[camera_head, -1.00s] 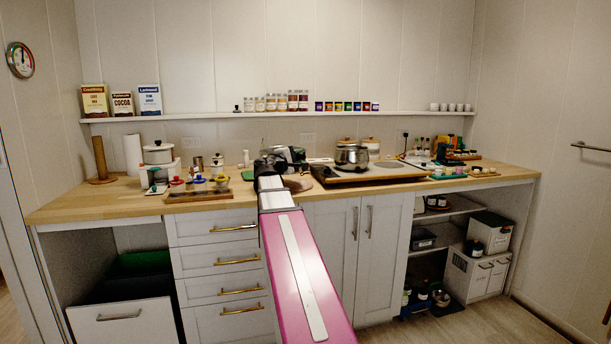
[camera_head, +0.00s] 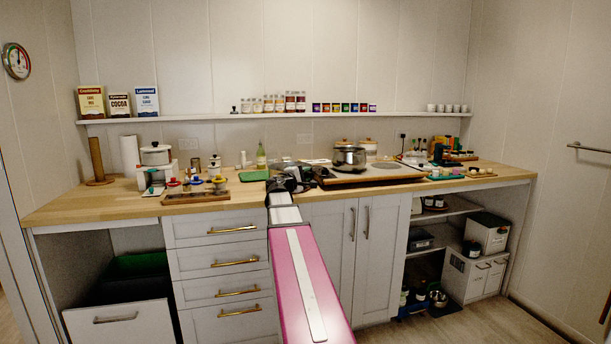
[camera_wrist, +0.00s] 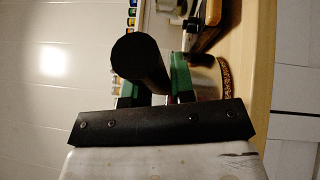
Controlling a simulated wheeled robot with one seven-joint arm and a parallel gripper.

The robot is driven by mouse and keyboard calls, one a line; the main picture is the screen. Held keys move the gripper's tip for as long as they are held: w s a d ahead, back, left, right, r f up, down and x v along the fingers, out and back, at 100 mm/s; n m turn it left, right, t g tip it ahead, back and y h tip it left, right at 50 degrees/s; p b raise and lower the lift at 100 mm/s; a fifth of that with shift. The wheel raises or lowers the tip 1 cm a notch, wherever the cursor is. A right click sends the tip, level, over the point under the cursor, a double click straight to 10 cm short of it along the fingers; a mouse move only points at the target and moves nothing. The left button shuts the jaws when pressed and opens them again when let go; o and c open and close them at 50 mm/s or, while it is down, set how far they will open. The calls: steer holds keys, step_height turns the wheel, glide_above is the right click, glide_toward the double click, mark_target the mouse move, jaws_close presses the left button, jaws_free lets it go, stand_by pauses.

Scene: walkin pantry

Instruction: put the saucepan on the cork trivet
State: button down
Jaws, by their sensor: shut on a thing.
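My gripper (camera_head: 284,181) is low over the counter's front middle in the head view. In the wrist view its green-padded fingers (camera_wrist: 156,86) are shut on the saucepan's thick black handle (camera_wrist: 142,62). The saucepan's steel body (camera_wrist: 206,78) shows beyond the fingers, partly hidden by them. The speckled brown rim of the cork trivet (camera_wrist: 226,76) shows right beside the pan's lower side. I cannot tell whether the pan touches it. In the head view my gripper and arm hide most of the pan and trivet.
A steel pot (camera_head: 349,157) stands on the hob (camera_head: 390,170) right of my gripper. A wooden tray (camera_head: 195,197) with small colourful items lies left. The counter (camera_head: 120,199) has bare wood farther left.

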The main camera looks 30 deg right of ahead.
stand_by(0.3)
steer(key=c, duration=1)
jaws_free()
steer(key=shift+f, duration=0.1)
steer(key=shift+o, duration=0.2)
steer(key=shift+a, duration=0.15)
steer(key=v, duration=1.1)
steer(key=shift+s+a, duration=0.25)
steer(key=shift+a, duration=0.1)
